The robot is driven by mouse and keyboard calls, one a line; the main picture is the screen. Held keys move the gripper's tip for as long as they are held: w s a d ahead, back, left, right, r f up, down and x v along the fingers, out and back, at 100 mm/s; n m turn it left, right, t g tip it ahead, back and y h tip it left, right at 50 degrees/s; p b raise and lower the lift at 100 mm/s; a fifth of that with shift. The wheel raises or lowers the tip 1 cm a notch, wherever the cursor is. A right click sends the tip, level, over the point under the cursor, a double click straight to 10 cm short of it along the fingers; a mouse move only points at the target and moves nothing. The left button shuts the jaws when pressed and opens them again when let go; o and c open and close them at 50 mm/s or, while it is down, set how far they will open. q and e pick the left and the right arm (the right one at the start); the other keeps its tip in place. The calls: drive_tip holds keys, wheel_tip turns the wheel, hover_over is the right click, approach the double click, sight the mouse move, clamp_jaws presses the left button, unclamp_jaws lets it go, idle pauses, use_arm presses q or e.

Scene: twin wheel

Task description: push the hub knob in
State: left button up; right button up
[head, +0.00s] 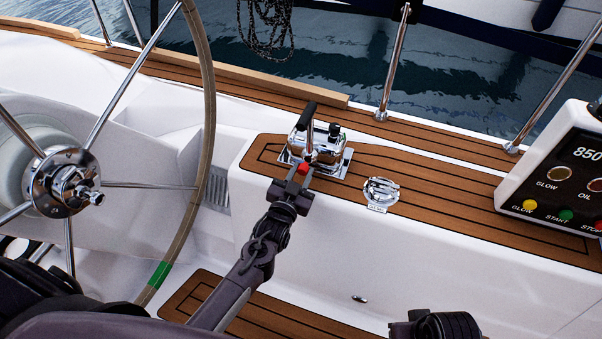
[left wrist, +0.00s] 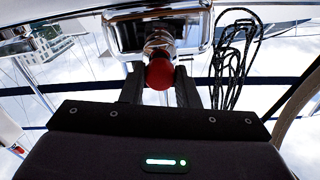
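The hub knob (head: 303,168) is a small red knob on the near side of a chrome control box (head: 333,152) with a black-handled lever (head: 306,116). In the left wrist view the red knob (left wrist: 160,74) sits on a chrome stem below the chrome housing. My left gripper (head: 300,180) is right at the knob, reaching up from below. Its two dark fingers (left wrist: 160,88) are apart, one on each side of the knob. I cannot tell whether they touch it. How far the knob stands out is unclear.
A large steering wheel (head: 205,120) stands to the left of my left arm. A round chrome fitting (head: 381,192) sits on the teak top right of the control box. An engine panel (head: 560,185) is at the far right. The teak between them is clear.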

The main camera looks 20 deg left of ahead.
use_arm(q)
clamp_jaws()
drive_tip(key=shift+w, duration=0.9)
drive_tip(key=shift+r, duration=0.1)
drive_tip(key=o, duration=0.7)
unclamp_jaws()
drive_tip(key=shift+c, duration=0.2)
drive_tip(key=shift+o, duration=0.9)
